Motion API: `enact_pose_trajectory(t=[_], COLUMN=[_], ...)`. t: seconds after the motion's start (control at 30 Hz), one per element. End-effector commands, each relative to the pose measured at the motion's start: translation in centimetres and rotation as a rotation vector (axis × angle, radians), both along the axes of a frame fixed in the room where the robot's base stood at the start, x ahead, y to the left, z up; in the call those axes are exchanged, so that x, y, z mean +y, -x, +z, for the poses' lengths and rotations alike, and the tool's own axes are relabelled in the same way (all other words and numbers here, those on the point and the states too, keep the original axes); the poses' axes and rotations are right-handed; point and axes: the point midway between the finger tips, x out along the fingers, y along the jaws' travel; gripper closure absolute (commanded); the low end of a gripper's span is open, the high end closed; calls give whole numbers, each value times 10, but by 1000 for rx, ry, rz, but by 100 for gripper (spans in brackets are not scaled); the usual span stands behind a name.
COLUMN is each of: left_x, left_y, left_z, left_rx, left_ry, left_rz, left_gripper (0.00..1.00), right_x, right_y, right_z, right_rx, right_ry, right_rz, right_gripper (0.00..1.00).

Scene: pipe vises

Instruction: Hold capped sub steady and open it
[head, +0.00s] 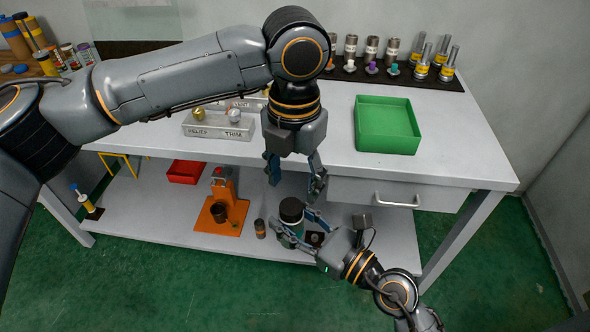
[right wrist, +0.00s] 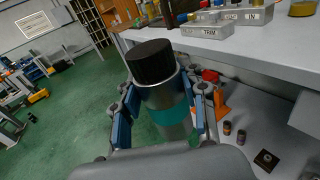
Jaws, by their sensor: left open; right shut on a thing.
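The capped sub is a grey cylinder with a black cap (head: 291,206) and a teal band. In the right wrist view, its black cap (right wrist: 151,61) faces up and its body (right wrist: 162,96) stands between my fingers, slightly tilted in the picture. My right gripper (head: 297,227) is shut on the body of the sub, below the cap, in front of the bench. My left gripper (head: 295,178) is open and empty, pointing down just above the cap, with a small gap in the picture. The cap appears seated on the body.
A green tray (head: 387,141) and a labelled grey block (head: 216,128) sit on the bench. Several metal fittings line its back. The lower shelf holds an orange stand (head: 222,210), a red bin (head: 186,172) and a small cylinder (head: 260,229). The drawer handle (head: 397,201) is near my arms.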

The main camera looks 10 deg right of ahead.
Motion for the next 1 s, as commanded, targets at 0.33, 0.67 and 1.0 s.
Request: enact_pose_trajectory(t=[0.33, 0.67, 1.0], left_x=[0, 0, -1], left_y=[0, -1, 0], left_z=[-52, -65, -65], left_rx=[2, 0, 2], left_ry=[1, 3, 5], left_rz=[3, 4, 4], left_gripper=[43, 43, 88], right_x=[0, 0, 0], right_y=[0, 0, 0], right_z=[2, 2, 2], right_rx=[-3, -4, -3], right_ry=[-3, -2, -3], right_rz=[-1, -1, 0], right_gripper=[100, 100, 100])
